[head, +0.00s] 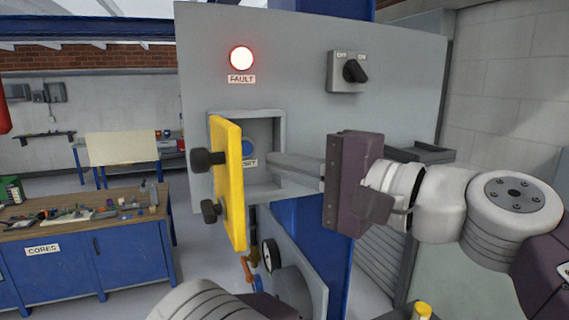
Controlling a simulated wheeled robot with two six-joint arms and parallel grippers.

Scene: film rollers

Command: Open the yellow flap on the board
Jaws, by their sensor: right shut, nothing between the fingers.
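The yellow flap (230,185) stands swung out from the grey board (290,50), hinged on the left side of a recess, and is seen nearly edge-on. Two black knobs (208,160) stick out from its outer face to the left. Inside the recess is a blue button (249,148) with a partly hidden label below it. My right gripper (272,163) reaches in from the right. Its fingers are shut and empty, with the tips in front of the recess, to the right of the flap. A part of my own arm shows at the bottom; my left gripper is not visible.
A red lit FAULT lamp (241,58) and an OFF/ON rotary switch (348,71) are on the board above. A blue workbench (95,265) labelled CORES, with a cluttered top, stands at the left. Machinery with a gauge (269,254) lies below the board.

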